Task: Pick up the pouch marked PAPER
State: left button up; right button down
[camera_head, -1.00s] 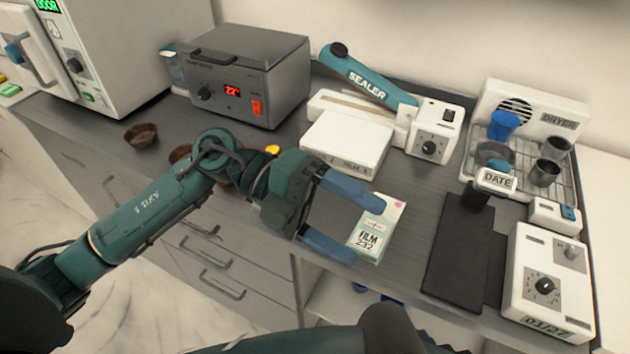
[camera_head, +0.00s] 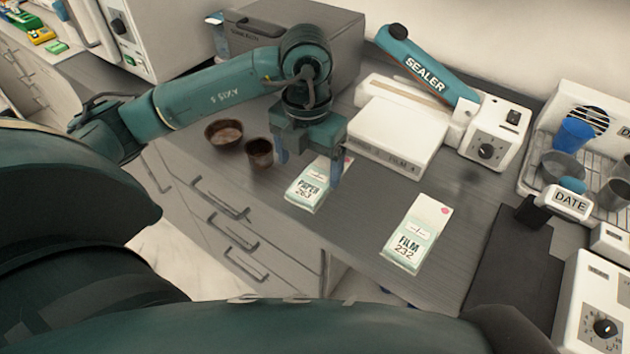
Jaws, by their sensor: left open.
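The pouch marked PAPER 263 (camera_head: 309,190) lies flat on the grey counter, left of the pouch marked FILM 232 (camera_head: 416,238). My left gripper (camera_head: 309,170) points down over the far part of the PAPER pouch. Its blue fingers are apart, one at the pouch's left side and one at its right, and part of the pouch's far end is hidden by them. I cannot tell whether the fingers touch the pouch. The FILM pouch lies free on the counter. My right gripper is not in view.
A brown bowl (camera_head: 223,133) and a brown cup (camera_head: 259,153) stand just left of the gripper. A white box (camera_head: 394,134) and the sealer (camera_head: 428,72) are behind and right. A black mat (camera_head: 515,262) and DATE stamp (camera_head: 569,201) lie at right.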

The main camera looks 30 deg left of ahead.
aim_at(307, 189)
pick_arm(q)
jog(key=shift+s+a+f+p, duration=0.1)
jog(key=shift+f+p, duration=0.15)
jog(key=shift+f, duration=1.25)
jog(key=shift+a+f+p, duration=0.1)
jog(key=shift+f+p, duration=0.15)
jog(key=shift+f, duration=1.2)
jog(key=shift+c, duration=0.5)
jog(key=c, duration=1)
jog(key=shift+r, duration=0.1)
